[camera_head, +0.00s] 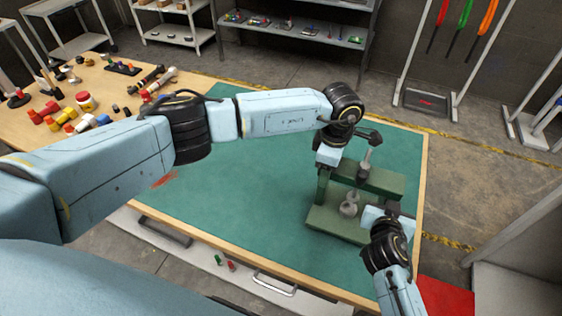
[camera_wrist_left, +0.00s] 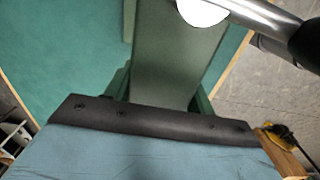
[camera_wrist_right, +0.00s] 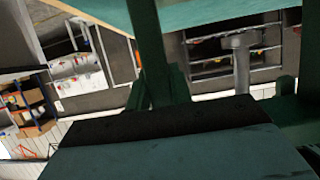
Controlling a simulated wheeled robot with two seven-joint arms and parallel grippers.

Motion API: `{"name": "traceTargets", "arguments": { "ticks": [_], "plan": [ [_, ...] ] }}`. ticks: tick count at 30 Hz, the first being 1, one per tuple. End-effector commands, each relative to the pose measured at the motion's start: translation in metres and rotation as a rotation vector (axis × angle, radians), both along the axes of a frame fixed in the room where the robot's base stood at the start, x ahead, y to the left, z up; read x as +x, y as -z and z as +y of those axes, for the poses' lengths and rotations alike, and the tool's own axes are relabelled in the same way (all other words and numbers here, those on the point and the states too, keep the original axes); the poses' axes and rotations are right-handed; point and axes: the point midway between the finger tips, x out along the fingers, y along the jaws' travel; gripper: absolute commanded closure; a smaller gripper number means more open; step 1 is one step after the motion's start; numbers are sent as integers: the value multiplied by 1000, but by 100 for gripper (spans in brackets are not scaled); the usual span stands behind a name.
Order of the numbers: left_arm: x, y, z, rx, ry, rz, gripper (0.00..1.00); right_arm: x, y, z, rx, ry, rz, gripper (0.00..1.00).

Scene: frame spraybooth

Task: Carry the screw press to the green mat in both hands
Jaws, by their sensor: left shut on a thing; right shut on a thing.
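The green screw press (camera_head: 332,222) is at the right part of the green mat (camera_head: 240,190) in the head view. It looks upright, with a metal screw and handle above its top beam. I cannot tell if its base touches the mat. My left gripper (camera_head: 323,172) is shut on the left side of its frame. My right gripper (camera_head: 388,210) is shut on its right side. The press beam (camera_wrist_left: 175,55) fills the middle of the left wrist view. A press post (camera_wrist_right: 150,50) shows in the right wrist view. The fingertips are mostly hidden.
The mat covers much of the wood-edged table and is clear left of the press. Many small coloured items and tools (camera_head: 75,115) lie at the table's far left. A red patch (camera_head: 445,298) is on the floor at lower right. Shelves (camera_head: 290,30) stand behind.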

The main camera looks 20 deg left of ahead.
Motion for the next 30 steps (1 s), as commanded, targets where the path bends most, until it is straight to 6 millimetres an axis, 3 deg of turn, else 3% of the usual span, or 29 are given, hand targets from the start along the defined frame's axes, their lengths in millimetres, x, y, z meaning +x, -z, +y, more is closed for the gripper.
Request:
{"name": "traceTargets", "arguments": {
  "ticks": [9, 10, 14, 24, 30],
  "plan": [
    [1, 7, -4, -10, 8, -5, 100, 4, 5, 2, 3, -4, -18, 100],
    [-2, 11, -3, -4, 7, 3, 43, 0, 12, 0, -1, 0, 1, 76],
    [-1, 10, -2, -3, 5, 2, 26, 0, 11, 0, -1, 0, 0, 59],
    [0, 9, 0, -1, 1, 0, 24, 0, 11, 0, 0, 0, 0, 56],
    [1, -19, -1, -2, 4, -4, 24, 0, 11, 0, 0, 0, 0, 56]
  ]
}}
